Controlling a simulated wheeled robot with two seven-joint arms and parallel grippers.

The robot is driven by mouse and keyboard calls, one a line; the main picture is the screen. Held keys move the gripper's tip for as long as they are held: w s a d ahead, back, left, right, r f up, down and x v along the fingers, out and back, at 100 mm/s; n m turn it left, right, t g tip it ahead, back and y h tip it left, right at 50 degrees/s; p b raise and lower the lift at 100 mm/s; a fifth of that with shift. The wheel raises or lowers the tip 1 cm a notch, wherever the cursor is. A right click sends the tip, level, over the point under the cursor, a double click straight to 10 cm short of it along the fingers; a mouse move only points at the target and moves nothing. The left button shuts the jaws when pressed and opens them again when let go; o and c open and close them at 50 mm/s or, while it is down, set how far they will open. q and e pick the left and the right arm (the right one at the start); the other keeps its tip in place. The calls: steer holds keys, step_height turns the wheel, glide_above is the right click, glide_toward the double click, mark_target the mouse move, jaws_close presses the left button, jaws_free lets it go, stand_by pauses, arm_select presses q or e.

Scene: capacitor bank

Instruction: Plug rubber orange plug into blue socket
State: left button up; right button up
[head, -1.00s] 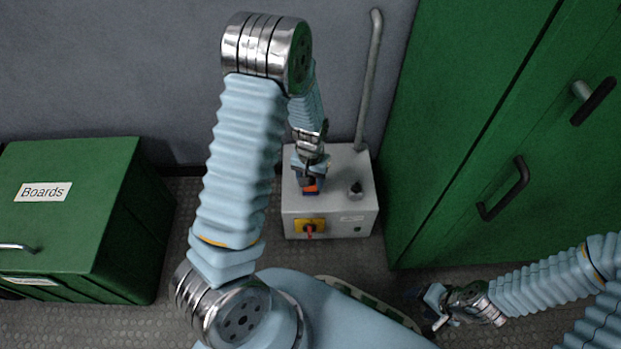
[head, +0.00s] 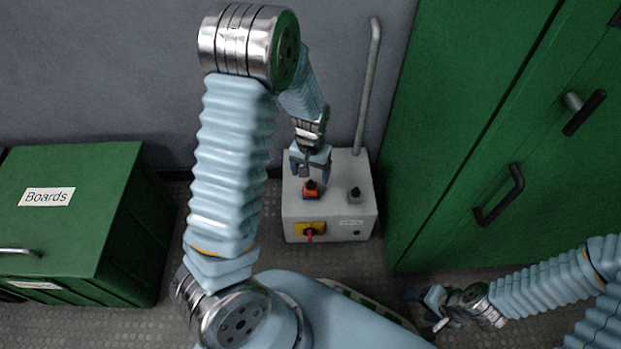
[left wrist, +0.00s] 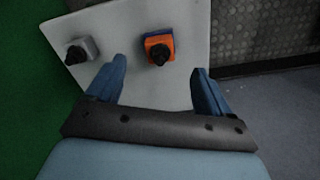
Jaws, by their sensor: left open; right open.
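The orange plug (head: 311,186) with a black top stands on the blue socket (head: 308,197) on top of a grey box. In the left wrist view the orange plug (left wrist: 160,48) sits over the blue socket (left wrist: 150,35), whose blue rim shows along its edge; how deep it sits I cannot tell. My left gripper (head: 309,176) is open and empty. It is just behind and above the plug, apart from it. In the left wrist view its two fingers (left wrist: 157,80) are spread below the plug. My right gripper (head: 432,306) is open and empty at the lower right, far from the box.
The grey box (head: 330,215) also bears a grey socket with a black-topped plug (head: 354,195) and a yellow-red switch (head: 310,230) on its front. A pipe (head: 369,85) rises behind it. A green cabinet (head: 470,130) stands right, a green "Boards" box (head: 75,215) left.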

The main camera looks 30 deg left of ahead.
arm_select(q)
step_height(320, 180, up, 8)
steer(key=p, duration=0.1)
steer(key=shift+f, duration=0.25)
steer(key=s+d+f+h+p, duration=0.2)
steer(key=s+d+f+p, duration=0.2)
steer(key=s+d, duration=0.3)
steer(key=s+d+f+h+p, duration=0.2)
steer(key=s+d+f+p, duration=0.3)
steer(key=s+d, duration=0.2)
steer(key=shift+s+d+f+t, duration=0.2)
steer(key=shift+s+d+t, duration=0.2)
steer(key=shift+d, duration=0.85)
steer(key=shift+a, duration=0.1)
